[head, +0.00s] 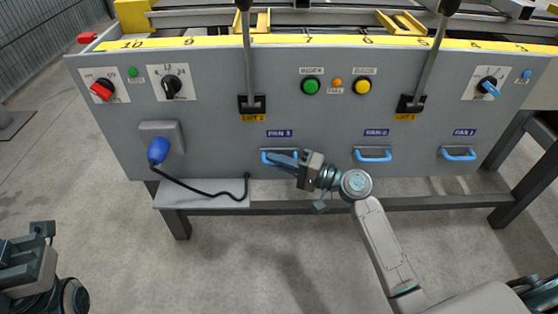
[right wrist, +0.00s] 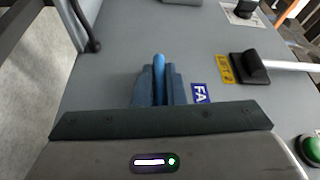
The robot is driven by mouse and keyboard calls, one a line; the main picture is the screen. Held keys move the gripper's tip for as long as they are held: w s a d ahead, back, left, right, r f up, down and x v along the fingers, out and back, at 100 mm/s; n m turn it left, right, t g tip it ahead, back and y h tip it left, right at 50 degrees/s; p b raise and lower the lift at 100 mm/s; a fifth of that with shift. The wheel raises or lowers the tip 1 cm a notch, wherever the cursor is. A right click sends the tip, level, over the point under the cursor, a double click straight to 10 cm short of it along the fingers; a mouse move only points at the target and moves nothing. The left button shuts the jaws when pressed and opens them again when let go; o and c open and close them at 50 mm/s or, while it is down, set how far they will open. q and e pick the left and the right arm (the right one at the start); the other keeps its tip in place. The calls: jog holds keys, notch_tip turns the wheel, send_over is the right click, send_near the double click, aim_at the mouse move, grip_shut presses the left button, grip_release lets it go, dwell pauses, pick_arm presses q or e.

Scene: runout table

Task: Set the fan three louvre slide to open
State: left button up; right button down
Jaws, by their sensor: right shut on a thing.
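The fan three louvre slide has a blue handle (head: 266,156) under the blue "FAN 3" label (head: 279,133) on the grey panel. My right gripper (head: 282,159) is at this handle and shut on it. In the right wrist view the blue handle (right wrist: 159,66) stands between the two fingers (right wrist: 158,88), and part of the "FAN" label (right wrist: 201,94) shows beside them. The fingers and wrist hide much of the slide, so its position is hard to tell.
The fan two handle (head: 373,154) and fan one handle (head: 458,153) are to the right. Two lift levers (head: 248,70) (head: 432,65) stick up from the panel. A blue plug (head: 158,151) with a black cable is at left, above a small grey shelf (head: 205,197).

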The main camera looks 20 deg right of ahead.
jog(key=s+a+p, duration=0.1)
jog(key=s+a, duration=0.1)
jog(key=s, duration=0.5)
jog(key=shift+s, duration=0.15)
jog(key=c, duration=1.5)
grip_release()
jog(key=v, duration=1)
jog(key=shift+s+d, duration=0.25)
